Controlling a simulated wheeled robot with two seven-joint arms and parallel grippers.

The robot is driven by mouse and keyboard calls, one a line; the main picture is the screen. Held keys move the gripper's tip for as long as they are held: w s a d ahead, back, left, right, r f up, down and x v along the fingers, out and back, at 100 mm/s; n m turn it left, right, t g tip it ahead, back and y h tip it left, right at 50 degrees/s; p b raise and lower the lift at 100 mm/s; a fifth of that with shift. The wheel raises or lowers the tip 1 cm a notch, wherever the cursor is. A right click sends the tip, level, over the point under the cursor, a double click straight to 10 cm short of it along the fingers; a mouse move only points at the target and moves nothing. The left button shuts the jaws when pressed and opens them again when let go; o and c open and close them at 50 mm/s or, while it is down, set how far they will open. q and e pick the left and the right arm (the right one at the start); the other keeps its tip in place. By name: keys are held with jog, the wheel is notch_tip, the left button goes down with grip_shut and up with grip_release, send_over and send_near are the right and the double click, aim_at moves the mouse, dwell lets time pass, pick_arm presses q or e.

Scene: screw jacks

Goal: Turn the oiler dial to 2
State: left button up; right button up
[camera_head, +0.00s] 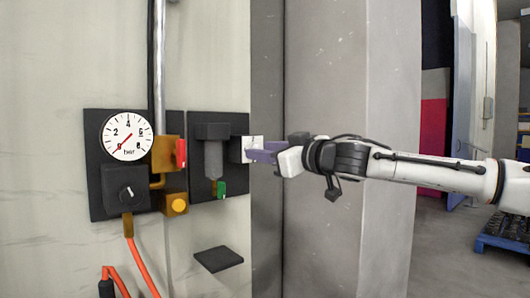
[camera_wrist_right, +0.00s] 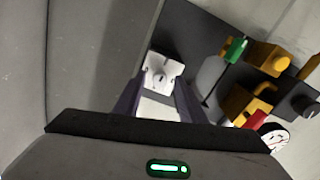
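On the wall, a dark panel (camera_head: 238,124) carries a black block with a grey cylindrical bowl (camera_head: 213,158) and a white square dial plate (camera_head: 254,142) at its right side. My right gripper (camera_head: 262,153) reaches in from the right, its purple fingers level with the plate and partly covering it. In the wrist view the white dial (camera_wrist_right: 160,74) with a small dark centre lies just beyond the fingertips of my right gripper (camera_wrist_right: 157,95). The fingers stand apart, with a pale surface between them. Contact and the dial's setting cannot be told. My left gripper is not in view.
Left of the panel are a pressure gauge (camera_head: 126,136), a black knob (camera_head: 126,192), a red handle (camera_head: 181,153) and a yellow button (camera_head: 179,205). A green lever (camera_head: 221,188) sits below the bowl. A grey pillar (camera_head: 325,90) stands right of the panel.

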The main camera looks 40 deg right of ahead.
jog(key=shift+c, duration=0.3)
grip_shut()
jog(key=shift+n, duration=0.3)
jog(key=shift+n+b, duration=0.55)
jog(key=shift+n, duration=7.95)
